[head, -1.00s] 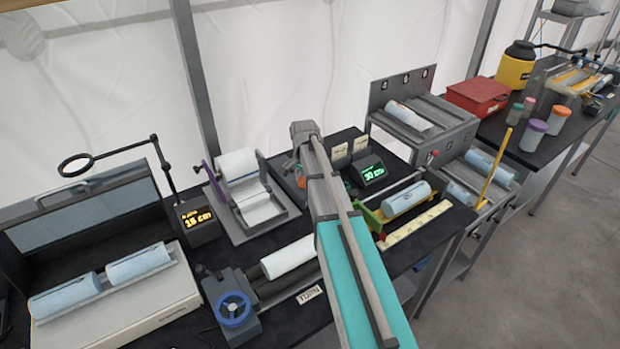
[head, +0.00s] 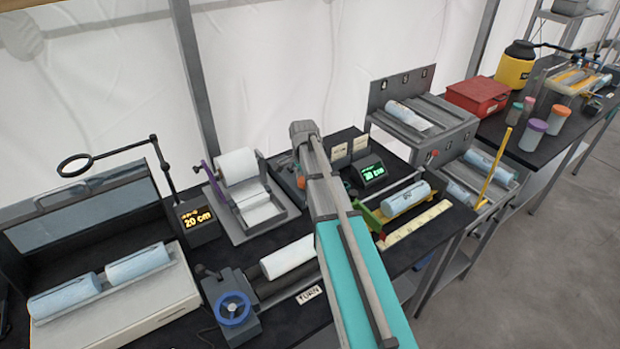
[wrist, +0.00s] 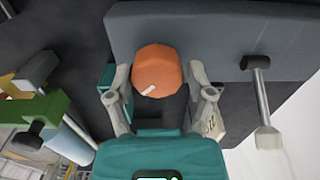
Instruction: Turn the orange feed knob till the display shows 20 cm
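The orange feed knob (wrist: 158,72) is in the middle of the wrist view, with a short white mark near its lower edge. In the head view only a bit of the knob (head: 301,181) shows beside my arm. The display with amber digits (head: 198,219) on the left reads 20 cm. A second display with green digits (head: 373,173) stands right of my arm; its figure is small and seems to read 30 cm.
A white roll on a stand (head: 238,165) is left of my arm. A crank machine with a blue wheel (head: 233,309) is in front. A green holder with a pale roll (head: 406,199) and a yellow ruler strip (head: 415,224) lie to the right.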

